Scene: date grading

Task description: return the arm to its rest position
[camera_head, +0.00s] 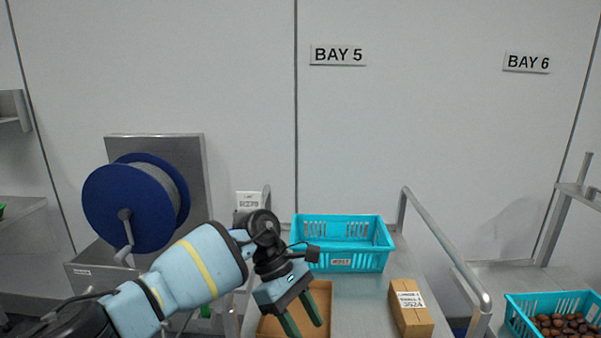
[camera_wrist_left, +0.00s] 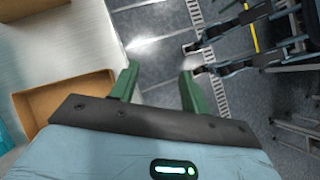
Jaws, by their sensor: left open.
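My left arm comes in from the lower left in the head view. Part of the brown box (camera_wrist_left: 75,92) shows at the left of that view. My right gripper is in neither view.
A turquoise crate (camera_head: 342,262) stands on the cart (camera_head: 368,300) behind the box. A closed carton (camera_head: 411,318) is to the right, beside the metal rail (camera_head: 445,245). A blue reel (camera_head: 125,205) is left. A crate of dates (camera_head: 515,312) is far right.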

